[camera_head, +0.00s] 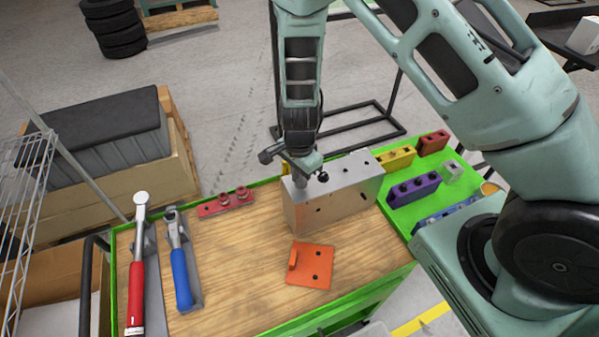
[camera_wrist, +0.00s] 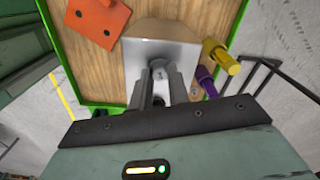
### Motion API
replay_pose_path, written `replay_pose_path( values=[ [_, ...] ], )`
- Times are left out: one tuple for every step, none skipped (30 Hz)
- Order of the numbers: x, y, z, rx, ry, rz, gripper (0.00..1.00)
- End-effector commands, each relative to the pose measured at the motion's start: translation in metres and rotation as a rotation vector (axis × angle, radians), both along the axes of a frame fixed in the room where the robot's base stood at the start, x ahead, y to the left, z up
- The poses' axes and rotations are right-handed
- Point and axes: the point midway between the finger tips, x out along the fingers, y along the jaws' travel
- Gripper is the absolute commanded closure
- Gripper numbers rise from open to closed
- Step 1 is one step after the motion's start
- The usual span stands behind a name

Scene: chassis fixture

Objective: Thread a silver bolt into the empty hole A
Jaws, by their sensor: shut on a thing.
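A grey metal chassis block (camera_head: 348,196) stands on the wooden bench top, with several dark holes in its faces. No letter marking hole A is readable. My gripper (camera_head: 301,181) points down at the left end of the block's top. In the wrist view my gripper (camera_wrist: 160,82) is shut on a small silver bolt (camera_wrist: 158,66), over the block's bare top (camera_wrist: 188,58). The bolt's lower end is hidden, so I cannot tell whether it is in a hole or above it. A dark round spot (camera_head: 323,177) lies on the block's top, just right of the fingers.
An orange bracket plate (camera_head: 314,268) lies in front of the block. A red holder (camera_head: 226,203) with bolts is at left, beside a blue-handled tool (camera_head: 181,275) and a red-handled wrench (camera_head: 136,290). Purple (camera_head: 413,189) and yellow (camera_head: 397,157) holders stand right of the block.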

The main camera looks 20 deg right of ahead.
Motion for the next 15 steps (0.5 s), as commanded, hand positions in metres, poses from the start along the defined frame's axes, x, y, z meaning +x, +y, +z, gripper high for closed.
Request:
replay_pose_path(
  values=[
    [-0.0053, 0.0, 0.0022, -0.003, 0.013, -0.115, 1.0],
    [-0.0053, 0.0001, 0.0022, -0.004, 0.013, -0.189, 1.0],
    [-0.0054, 0.0002, 0.002, -0.004, 0.014, -0.287, 1.0],
    [-0.0053, 0.0004, 0.0023, -0.003, 0.013, -0.36, 1.0],
    [-0.0054, 0.0003, 0.0021, -0.004, 0.014, -0.433, 1.0],
    [-0.0053, 0.0004, 0.0022, -0.003, 0.014, -0.531, 1.0],
    [-0.0056, 0.0003, 0.0021, -0.004, 0.013, -0.603, 1.0],
    [-0.0057, 0.0002, 0.0018, -0.004, 0.014, -0.673, 1.0],
    [-0.0053, 0.0004, 0.0012, -0.004, 0.013, -0.757, 1.0],
    [-0.0052, 0.0005, 0.0005, -0.003, 0.012, -0.813, 1.0],
    [-0.005, 0.0005, -0.0002, -0.003, 0.012, -0.86, 1.0],
    [-0.0051, 0.0005, -0.0014, -0.003, 0.012, -0.911, 1.0],
    [-0.0052, 0.0006, -0.0026, -0.003, 0.012, -0.94, 1.0],
    [-0.0051, 0.0006, -0.0035, -0.002, 0.011, -0.96, 1.0],
    [-0.005, 0.0007, -0.0046, -0.002, 0.011, -0.975, 1.0]
  ],
)
